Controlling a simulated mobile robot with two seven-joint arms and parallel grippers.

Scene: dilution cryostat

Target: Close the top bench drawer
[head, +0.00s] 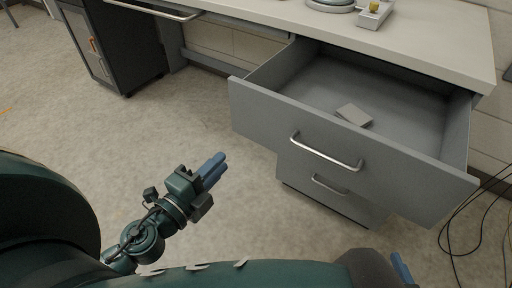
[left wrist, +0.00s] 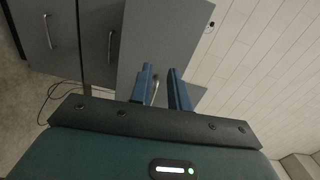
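The top bench drawer (head: 400,163) is pulled far out from under the bench top in the head view. Its bar handle (head: 325,155) is on the grey front. A small flat grey block (head: 354,115) lies inside. My left gripper (head: 219,165) is in front and to the left of the drawer, apart from it. The left wrist view shows a gap between its blue fingers (left wrist: 164,82), with nothing held; a handle shows behind the gap. Of my right gripper, only a blue finger (head: 402,268) shows at the lower right; its opening is hidden.
A lower drawer (head: 330,188) beneath looks shut. The bench top (head: 430,42) carries a small device (head: 374,14). A dark cabinet (head: 110,50) stands at the upper left. Cables (head: 478,215) lie at the right. The floor (head: 90,140) left of the drawer is clear.

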